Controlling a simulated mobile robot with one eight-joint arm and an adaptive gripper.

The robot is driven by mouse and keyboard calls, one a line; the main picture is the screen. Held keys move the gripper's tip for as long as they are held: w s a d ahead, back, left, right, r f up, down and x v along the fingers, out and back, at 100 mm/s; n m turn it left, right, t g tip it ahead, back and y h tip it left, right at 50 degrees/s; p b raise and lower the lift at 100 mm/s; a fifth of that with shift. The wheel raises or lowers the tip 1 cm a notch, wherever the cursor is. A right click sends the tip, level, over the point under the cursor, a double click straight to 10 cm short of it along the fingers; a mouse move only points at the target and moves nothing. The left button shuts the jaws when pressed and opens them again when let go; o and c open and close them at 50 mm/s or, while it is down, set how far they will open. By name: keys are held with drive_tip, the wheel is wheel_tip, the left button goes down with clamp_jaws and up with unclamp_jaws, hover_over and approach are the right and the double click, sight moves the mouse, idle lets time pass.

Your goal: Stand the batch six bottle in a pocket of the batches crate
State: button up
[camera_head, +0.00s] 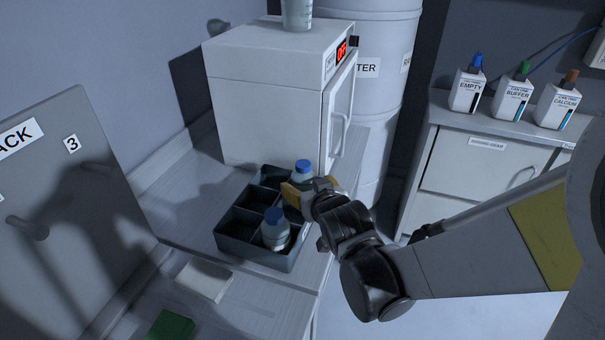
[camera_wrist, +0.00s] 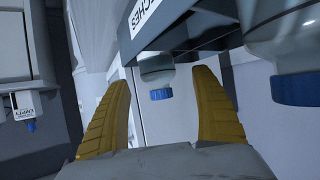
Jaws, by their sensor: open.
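The batches crate (camera_head: 248,257) is a dark, divided crate on the bench. A blue-capped bottle (camera_head: 276,236) stands upright in a near pocket. A second blue-capped bottle (camera_head: 303,172) stands at the crate's far right, its lower part hidden by my gripper (camera_head: 297,190) and the crate. In the wrist view, which looks upside down, my gripper (camera_wrist: 161,80) is open, with one yellow finger on each side of a bottle (camera_wrist: 156,72); no contact shows. The other bottle (camera_wrist: 295,85) is at the right. I cannot read which bottle is batch six.
A white oven-like box (camera_head: 265,95) with a red display stands behind the crate, a beaker (camera_head: 297,14) on top. A white block (camera_head: 204,281) and a green block (camera_head: 172,326) lie in front. A grey rack panel (camera_head: 60,200) is at left. Several labelled bottles (camera_head: 514,92) stand at right.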

drive_tip(key=s+d+r+m+g+h, duration=0.1)
drive_tip(key=s+d+r+g, duration=0.1)
drive_tip(key=s+d, duration=0.6)
drive_tip(key=s+d+r+m+g+h+p, duration=0.1)
drive_tip(key=s+d+r+g+h, duration=0.1)
drive_tip(key=s+d, duration=0.6)
drive_tip(key=s+r+g, duration=0.1)
drive_tip(key=s, duration=0.4)
drive_tip(key=shift+s+d+m, duration=0.3)
drive_tip(key=shift+d+m, duration=0.1)
